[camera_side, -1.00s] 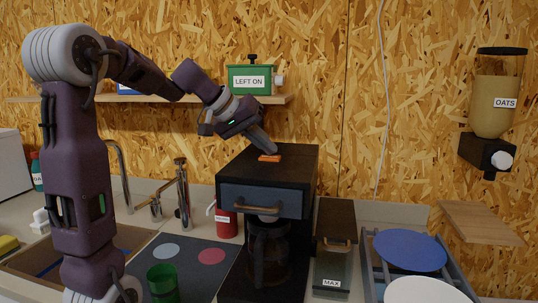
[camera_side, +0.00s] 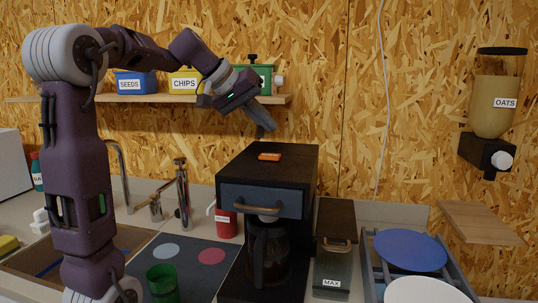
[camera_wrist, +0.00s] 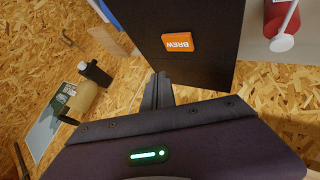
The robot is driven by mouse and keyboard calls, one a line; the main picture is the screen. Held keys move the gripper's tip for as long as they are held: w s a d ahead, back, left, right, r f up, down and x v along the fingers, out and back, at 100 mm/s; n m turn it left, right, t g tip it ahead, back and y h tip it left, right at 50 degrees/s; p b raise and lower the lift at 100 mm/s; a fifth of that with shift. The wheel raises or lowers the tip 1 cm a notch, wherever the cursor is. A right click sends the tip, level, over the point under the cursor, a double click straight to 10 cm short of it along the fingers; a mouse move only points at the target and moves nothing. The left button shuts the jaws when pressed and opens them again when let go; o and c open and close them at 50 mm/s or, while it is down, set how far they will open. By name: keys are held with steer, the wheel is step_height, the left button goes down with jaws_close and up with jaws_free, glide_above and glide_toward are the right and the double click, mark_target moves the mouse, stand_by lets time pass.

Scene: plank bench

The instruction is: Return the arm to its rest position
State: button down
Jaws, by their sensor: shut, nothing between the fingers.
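My gripper (camera_side: 268,130) is shut and empty, held in the air above the coffee machine. The coffee machine (camera_side: 305,165) is a black box with a grey front drawer and a glass jug (camera_side: 268,250) under it. An orange switch (camera_side: 269,157) sits on its top, apart from my fingertips. In the wrist view my closed fingers (camera_wrist: 158,80) point toward the machine's dark top (camera_wrist: 205,15), and the orange switch (camera_wrist: 177,42) reads BREW.
A shelf (camera_side: 150,98) behind my arm holds a blue SEEDS box (camera_side: 134,85), a yellow CHIPS box (camera_side: 184,82) and a green box (camera_side: 265,72). A green cup (camera_side: 162,284) stands on a dark mat (camera_side: 190,253). An oats dispenser (camera_side: 492,105) hangs at right.

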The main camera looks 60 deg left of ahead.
steer(key=shift+r, duration=0.65)
steer(key=s+d+f+m+g, duration=0.1)
steer(key=s+d+f, duration=0.15)
steer(key=d, duration=0.35)
steer(key=s+d+f+m+g, duration=0.1)
steer(key=s+d+f+m, duration=0.1)
steer(key=s+d, duration=0.35)
steer(key=s+d+f+m, duration=0.2)
steer(key=s+d+f, duration=0.2)
steer(key=s+f, duration=0.2)
steer(key=s+d+f+m+g, duration=0.1)
steer(key=s+d+f+m, duration=0.2)
steer(key=s+d+f, duration=0.2)
steer(key=s+f, duration=0.2)
steer(key=s, duration=0.2)
steer(key=shift+s+d+g, duration=0.2)
steer(key=shift+s+g, duration=0.1)
